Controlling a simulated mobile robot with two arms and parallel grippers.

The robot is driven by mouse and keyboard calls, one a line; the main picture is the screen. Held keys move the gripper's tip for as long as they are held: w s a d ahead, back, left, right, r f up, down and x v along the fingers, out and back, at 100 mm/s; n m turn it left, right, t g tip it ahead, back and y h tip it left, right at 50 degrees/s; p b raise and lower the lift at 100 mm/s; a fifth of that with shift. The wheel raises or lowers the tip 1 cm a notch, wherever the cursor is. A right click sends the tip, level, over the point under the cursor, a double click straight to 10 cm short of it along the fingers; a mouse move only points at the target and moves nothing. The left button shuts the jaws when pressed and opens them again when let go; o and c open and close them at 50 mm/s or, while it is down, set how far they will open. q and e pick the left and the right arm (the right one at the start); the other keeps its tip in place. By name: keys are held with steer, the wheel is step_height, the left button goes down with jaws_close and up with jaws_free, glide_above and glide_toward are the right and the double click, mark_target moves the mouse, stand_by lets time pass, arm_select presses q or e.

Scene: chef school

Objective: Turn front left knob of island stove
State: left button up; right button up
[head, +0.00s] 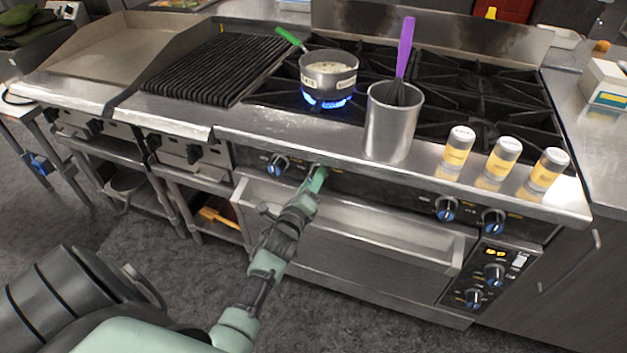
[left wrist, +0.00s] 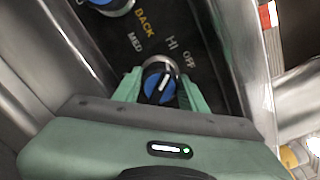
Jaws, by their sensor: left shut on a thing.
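The island stove (head: 345,195) has blue-and-silver knobs along its front panel. My left gripper (head: 318,176) reaches up to the panel and is shut on a stove knob just right of the leftmost stove knob (head: 278,165). In the left wrist view the held stove knob (left wrist: 160,84) sits between the green fingers, with a white pointer line and MED, HI and OFF printed around it. The neighbouring knob (left wrist: 108,4) shows at the top edge. A blue flame (head: 328,102) burns under a saucepan (head: 328,72). My right gripper is not in view.
A metal canister (head: 391,135) with a purple-handled whisk (head: 404,48) stands near the front edge above the panel. Several labelled shakers (head: 503,157) stand to the right. The oven door handle (head: 350,235) runs below the knobs. Floor in front is clear.

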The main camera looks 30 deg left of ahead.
arm_select(q)
steer(key=n, duration=0.5)
steer(key=shift+f+n, duration=0.1)
steer(key=shift+n, duration=0.3)
steer(key=n+p, duration=0.1)
steer(key=n, duration=0.5)
steer(key=shift+f, duration=0.1)
steer(key=n+p, duration=0.1)
steer(key=n, duration=0.5)
steer(key=shift+f+n, duration=0.1)
steer(key=shift+n, duration=0.2)
steer(key=n+p, duration=0.1)
steer(key=n, duration=0.4)
steer(key=shift+d+f+n, duration=0.1)
steer(key=shift+n, duration=0.2)
steer(key=o, duration=1.3)
steer(key=shift+c, duration=0.2)
steer(key=shift+o, duration=0.5)
steer(key=shift+n, duration=0.3)
steer(key=v, duration=0.8)
